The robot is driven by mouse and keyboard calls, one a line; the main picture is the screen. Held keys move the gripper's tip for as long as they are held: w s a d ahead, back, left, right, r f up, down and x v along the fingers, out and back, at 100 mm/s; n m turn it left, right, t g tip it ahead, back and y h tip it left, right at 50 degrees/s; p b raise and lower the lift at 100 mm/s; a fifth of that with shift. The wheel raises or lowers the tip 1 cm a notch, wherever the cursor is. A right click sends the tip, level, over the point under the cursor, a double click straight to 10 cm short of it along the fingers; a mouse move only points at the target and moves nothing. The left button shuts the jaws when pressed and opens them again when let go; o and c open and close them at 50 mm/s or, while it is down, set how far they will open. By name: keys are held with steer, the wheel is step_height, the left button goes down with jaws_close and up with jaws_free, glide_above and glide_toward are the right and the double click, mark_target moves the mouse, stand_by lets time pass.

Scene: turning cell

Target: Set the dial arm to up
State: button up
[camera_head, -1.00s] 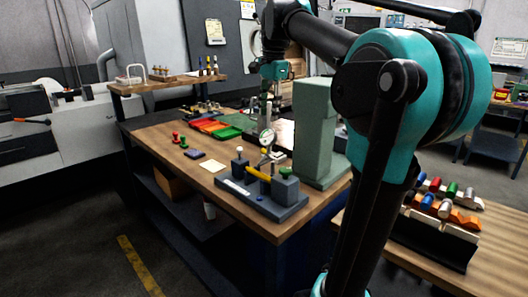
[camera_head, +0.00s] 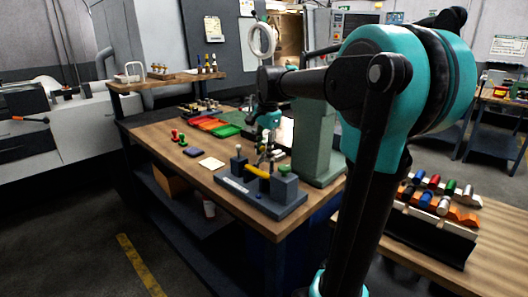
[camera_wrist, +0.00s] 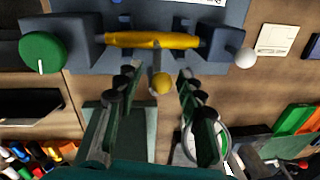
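The dark grey fixture (camera_head: 262,200) sits at the near edge of the wooden bench, with a yellow bar (camera_head: 257,172) between its two blocks. A green knob (camera_wrist: 42,53) with a white mark is on one block, a white ball (camera_wrist: 245,57) at the other end.
A tall grey-green column (camera_head: 318,143) stands right behind the fixture. Red and green trays (camera_head: 228,130) lie farther back. A beige square (camera_head: 211,163) lies left of the fixture. A rack of coloured cylinders (camera_head: 435,205) is on another table at right.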

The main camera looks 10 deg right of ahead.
jaws_close()
stand_by(0.3)
stand_by(0.4)
